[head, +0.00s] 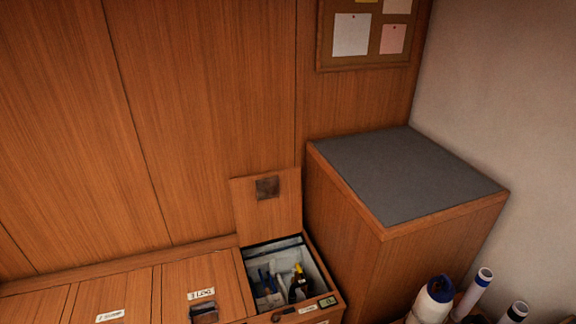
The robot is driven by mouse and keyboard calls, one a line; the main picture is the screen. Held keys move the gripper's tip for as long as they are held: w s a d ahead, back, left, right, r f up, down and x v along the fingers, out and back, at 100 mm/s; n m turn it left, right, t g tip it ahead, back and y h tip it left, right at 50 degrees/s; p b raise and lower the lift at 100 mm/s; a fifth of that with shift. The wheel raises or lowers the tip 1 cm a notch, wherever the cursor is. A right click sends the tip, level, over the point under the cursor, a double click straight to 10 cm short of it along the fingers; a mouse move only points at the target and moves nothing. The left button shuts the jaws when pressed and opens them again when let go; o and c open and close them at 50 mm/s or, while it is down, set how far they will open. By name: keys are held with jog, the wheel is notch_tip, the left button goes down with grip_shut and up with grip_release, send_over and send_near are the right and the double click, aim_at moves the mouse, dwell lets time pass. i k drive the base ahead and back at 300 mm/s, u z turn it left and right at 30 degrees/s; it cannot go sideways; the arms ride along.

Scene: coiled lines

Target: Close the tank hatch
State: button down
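The hatch lid (275,211) is a square wooden panel with a dark metal plate (267,187) near its upper part. It stands raised, roughly upright, at the back edge of an open compartment (331,288) in the wooden bench. Inside the open compartment are tools (296,284), some with blue and yellow parts. Small labels sit on its front rim. My gripper is not in view.
A closed bench lid (176,281) with a label and a dark latch lies left of the opening. A taller wooden cabinet (348,237) with a grey top stands right of it. Rolled tubes (474,291) and a white-and-blue item (433,301) stand at lower right.

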aim_at(268, 206)
jog(key=z, duration=0.15)
jog(key=k, duration=0.7)
jog(key=u, duration=0.9)
jog(key=i, duration=1.25)
jog(key=z, duration=0.1)
